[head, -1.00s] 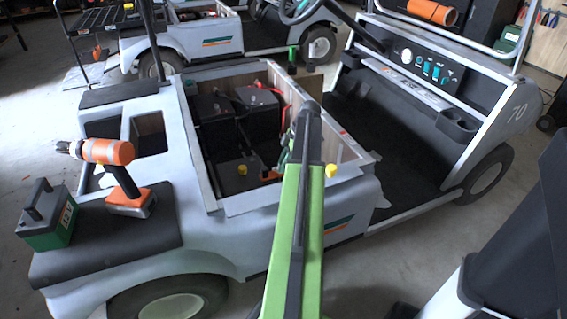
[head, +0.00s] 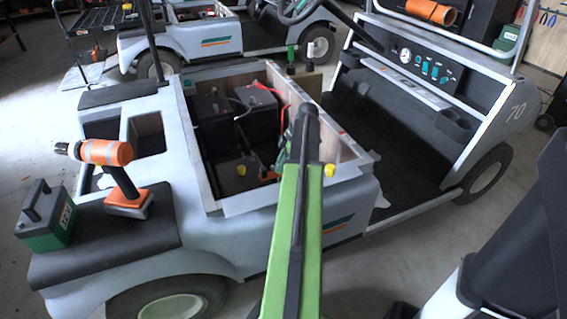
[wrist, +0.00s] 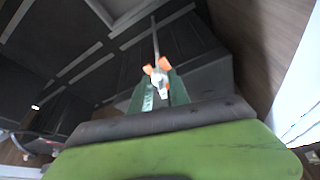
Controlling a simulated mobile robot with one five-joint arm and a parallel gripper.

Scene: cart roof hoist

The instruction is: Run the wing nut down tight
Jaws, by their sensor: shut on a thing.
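In the wrist view my gripper (wrist: 157,70) reaches away from the camera with two dark green fingers and orange tips. It is shut on the pale metal wing nut (wrist: 159,82), which shows between the fingers. A thin rod (wrist: 155,38) runs on from the fingertips past the dark battery tops. How far down the nut sits on its thread cannot be told. In the head view my green arm reaches into the cart's open battery bay (head: 208,195), and the arm hides the nut and most of the gripper.
Black batteries (head: 210,108) with red and black cables fill the bay, inside raised walls. An orange drill (head: 108,153) and a green-black battery box (head: 46,215) stand on the cart's rear deck at left. A dark bin (head: 525,240) stands at right.

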